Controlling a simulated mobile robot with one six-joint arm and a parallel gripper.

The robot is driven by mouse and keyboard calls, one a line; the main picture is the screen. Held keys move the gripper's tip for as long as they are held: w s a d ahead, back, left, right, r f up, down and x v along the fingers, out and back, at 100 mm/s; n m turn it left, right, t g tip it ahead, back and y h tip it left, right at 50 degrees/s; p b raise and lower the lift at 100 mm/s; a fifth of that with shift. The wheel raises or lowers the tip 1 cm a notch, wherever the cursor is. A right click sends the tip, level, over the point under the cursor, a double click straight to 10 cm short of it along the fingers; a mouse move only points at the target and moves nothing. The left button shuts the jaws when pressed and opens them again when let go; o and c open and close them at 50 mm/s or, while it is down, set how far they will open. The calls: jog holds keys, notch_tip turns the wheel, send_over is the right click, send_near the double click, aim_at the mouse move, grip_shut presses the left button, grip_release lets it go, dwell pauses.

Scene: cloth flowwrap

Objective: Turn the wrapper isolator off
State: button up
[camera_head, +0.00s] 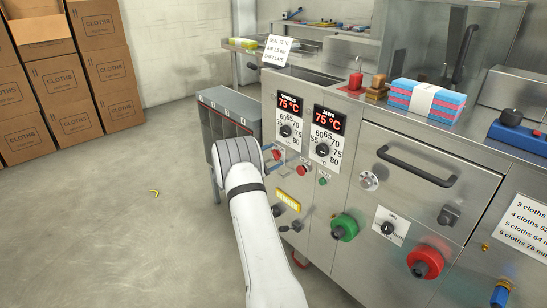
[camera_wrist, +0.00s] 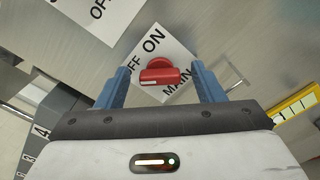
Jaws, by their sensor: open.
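A red rotary handle (camera_wrist: 160,76) sits on a white plate (camera_wrist: 178,45) in the wrist view. The plate reads ON, OFF and MAIN; whether it is the wrapper isolator I cannot tell from the lettering. The handle lies across the picture, and I cannot tell which word it points to. My gripper (camera_wrist: 160,69) is open, with one blue finger on each side of the handle and a visible gap at both sides. In the head view my gripper (camera_head: 276,154) is at the left end of the steel machine front, hiding much of the handle.
A second white plate (camera_wrist: 100,18) lettered OFF is at upper left in the wrist view. In the head view, a red button (camera_head: 303,170), a black switch (camera_head: 297,226) and dials crowd the panel.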

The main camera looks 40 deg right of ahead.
jog(key=shift+a, duration=0.1)
jog(key=a+p, duration=0.1)
jog(key=a, duration=0.6)
jog(key=shift+s+a, duration=0.3)
jog(key=shift+a, duration=0.05)
